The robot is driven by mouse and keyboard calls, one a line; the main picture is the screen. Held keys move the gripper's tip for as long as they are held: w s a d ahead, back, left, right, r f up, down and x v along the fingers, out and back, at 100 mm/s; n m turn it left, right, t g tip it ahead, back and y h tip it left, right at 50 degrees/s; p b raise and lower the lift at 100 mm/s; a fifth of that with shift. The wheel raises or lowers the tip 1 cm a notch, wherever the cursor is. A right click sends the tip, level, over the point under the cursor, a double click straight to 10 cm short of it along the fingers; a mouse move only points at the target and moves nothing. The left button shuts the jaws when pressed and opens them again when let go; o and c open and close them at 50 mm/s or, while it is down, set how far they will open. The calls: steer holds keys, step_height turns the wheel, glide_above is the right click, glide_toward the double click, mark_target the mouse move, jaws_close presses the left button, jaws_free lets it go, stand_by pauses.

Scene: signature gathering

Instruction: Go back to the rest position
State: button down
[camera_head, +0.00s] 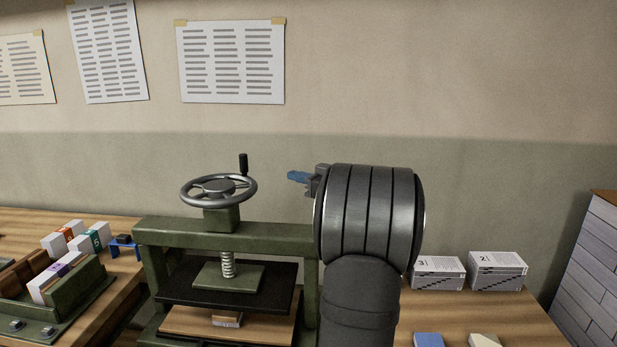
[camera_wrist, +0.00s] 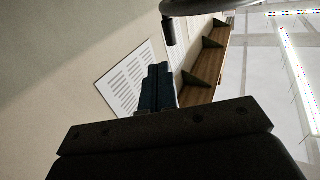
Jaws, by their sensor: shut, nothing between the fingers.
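My gripper (camera_head: 297,177) is up in the air, to the right of the press handwheel and in front of the wall, with its blue fingers pointing left. Most of the gripper is hidden behind my own wrist in the head view. In the wrist view the fingers (camera_wrist: 158,88) are together with nothing between them. The green press (camera_head: 222,228) stands on the bench below and to the left. Its grey handwheel (camera_head: 218,189) with a black handle is close to the fingertips but looks apart from them. A small book block (camera_head: 227,319) lies on the press's wooden bed.
Several labelled blocks and a green holder (camera_head: 83,299) stand at left. White printed stacks (camera_head: 438,273) and (camera_head: 497,270) sit at right, with blue (camera_head: 428,340) and cream (camera_head: 485,341) pieces in front. Paper sheets (camera_head: 231,62) hang on the wall. Air above the right bench is clear.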

steer(key=s+x, duration=0.1)
steer(key=x, duration=1.2)
steer(key=shift+a, duration=0.65)
